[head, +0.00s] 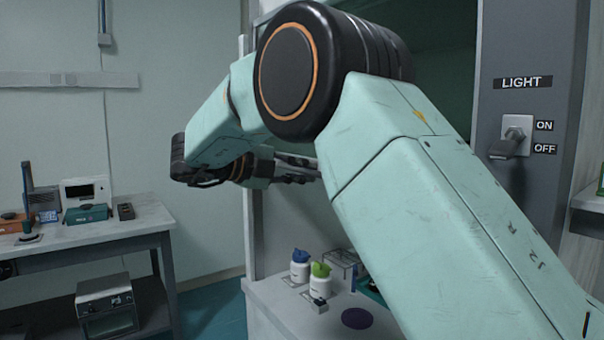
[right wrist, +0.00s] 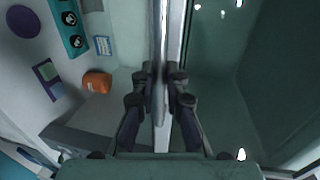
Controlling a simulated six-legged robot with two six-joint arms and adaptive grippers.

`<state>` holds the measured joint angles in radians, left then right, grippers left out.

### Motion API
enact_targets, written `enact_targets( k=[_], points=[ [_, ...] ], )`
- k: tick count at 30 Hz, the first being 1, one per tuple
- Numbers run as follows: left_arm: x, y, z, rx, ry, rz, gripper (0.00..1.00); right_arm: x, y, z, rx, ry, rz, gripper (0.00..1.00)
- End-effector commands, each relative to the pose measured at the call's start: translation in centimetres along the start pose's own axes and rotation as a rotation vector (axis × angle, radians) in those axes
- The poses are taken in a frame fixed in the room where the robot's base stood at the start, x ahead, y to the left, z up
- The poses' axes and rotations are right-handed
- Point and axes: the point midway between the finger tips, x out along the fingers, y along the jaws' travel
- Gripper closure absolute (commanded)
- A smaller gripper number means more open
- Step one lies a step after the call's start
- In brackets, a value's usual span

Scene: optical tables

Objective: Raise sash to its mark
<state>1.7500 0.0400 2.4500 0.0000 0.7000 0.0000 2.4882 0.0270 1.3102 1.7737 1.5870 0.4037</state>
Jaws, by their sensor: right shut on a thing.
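The sash shows in the right wrist view as a pale, narrow bar (right wrist: 160,110) running up the middle of the picture. My right gripper (right wrist: 161,85) is shut on this bar, with a finger on each side of it. In the head view my right gripper (head: 300,168) is at the hood opening, partly behind my own arm. My arm hides most of the sash there, and I cannot make out a height mark. My left gripper is not in view.
Below the gripper, the hood worktop (head: 275,312) holds a blue-topped bottle (head: 300,268), a green-topped bottle (head: 319,285), a wire rack (head: 341,261) and a purple disc (head: 357,318). A light switch (head: 512,140) is on the right post. A side bench (head: 95,236) stands left.

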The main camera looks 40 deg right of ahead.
Motion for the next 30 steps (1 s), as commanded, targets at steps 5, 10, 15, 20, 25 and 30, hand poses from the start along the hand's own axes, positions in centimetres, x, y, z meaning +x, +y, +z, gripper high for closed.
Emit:
enact_targets(
  k=[5, 10, 15, 20, 25, 30],
  points=[
    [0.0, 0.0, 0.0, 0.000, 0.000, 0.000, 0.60, 0.0, -0.1, 0.0, 0.002, -0.002, -0.002, 1.00],
    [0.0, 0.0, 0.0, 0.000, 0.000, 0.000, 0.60, 0.0, -0.1, 0.0, 0.002, -0.001, -0.001, 0.78],
    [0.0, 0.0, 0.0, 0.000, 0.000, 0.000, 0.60, 0.0, 0.0, 0.0, 0.001, 0.000, 0.000, 0.78],
    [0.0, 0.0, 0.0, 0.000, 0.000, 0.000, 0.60, -0.6, 0.0, 0.0, 0.001, -0.002, -0.002, 0.78],
    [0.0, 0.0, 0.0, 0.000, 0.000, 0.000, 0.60, -3.2, -0.1, 0.1, 0.002, -0.003, -0.004, 0.78],
    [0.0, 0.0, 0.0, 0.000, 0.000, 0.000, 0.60, -6.8, 0.0, 0.1, 0.002, -0.004, -0.004, 0.78]
  ],
)
